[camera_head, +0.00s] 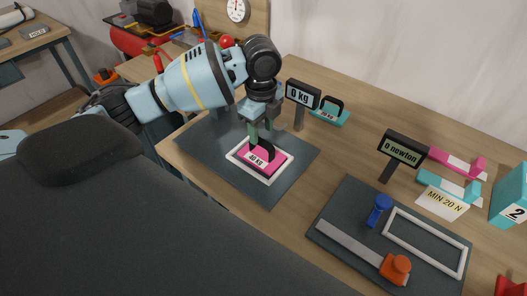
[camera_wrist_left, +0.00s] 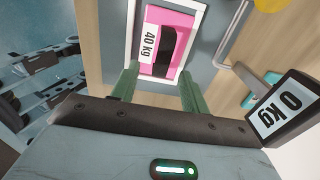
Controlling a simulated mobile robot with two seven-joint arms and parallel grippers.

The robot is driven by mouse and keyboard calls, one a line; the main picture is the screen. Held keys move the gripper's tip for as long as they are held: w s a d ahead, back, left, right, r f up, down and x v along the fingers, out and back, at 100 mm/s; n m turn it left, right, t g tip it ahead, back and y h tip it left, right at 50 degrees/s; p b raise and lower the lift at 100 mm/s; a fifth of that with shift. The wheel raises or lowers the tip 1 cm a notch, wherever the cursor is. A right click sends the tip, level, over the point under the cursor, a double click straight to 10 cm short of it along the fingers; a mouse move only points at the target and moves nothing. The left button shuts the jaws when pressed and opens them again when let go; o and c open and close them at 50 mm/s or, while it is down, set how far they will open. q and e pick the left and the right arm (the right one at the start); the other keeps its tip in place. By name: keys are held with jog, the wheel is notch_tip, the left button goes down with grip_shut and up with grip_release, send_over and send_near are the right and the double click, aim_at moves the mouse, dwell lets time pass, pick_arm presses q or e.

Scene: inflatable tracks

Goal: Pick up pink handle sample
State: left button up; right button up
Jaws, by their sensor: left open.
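The pink sample (camera_head: 257,160) has a dark handle (camera_head: 265,149) on top and a white label reading 40 kg. It lies inside a white frame (camera_head: 236,164) on a dark grey mat (camera_head: 207,142). My left gripper (camera_head: 260,138) points down just above the handle. In the left wrist view, the pink sample (camera_wrist_left: 181,28) and its dark handle (camera_wrist_left: 168,50) are beyond the two green fingers (camera_wrist_left: 158,85). The fingers are apart, with no visible grip on the handle. My right gripper is not in view.
A display reading 0 kg (camera_head: 301,93) stands behind the mat, next to a teal sample (camera_head: 330,113) with a dark handle. To the right are a 0 newton display (camera_head: 402,149) and a dark board (camera_head: 340,216) with a blue knob (camera_head: 380,206) and an orange block (camera_head: 396,267).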

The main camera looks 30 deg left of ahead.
aim_at(262, 142)
pick_arm(q)
jog(key=shift+w+f, duration=0.2)
jog(key=shift+f, duration=3.55)
grip_shut()
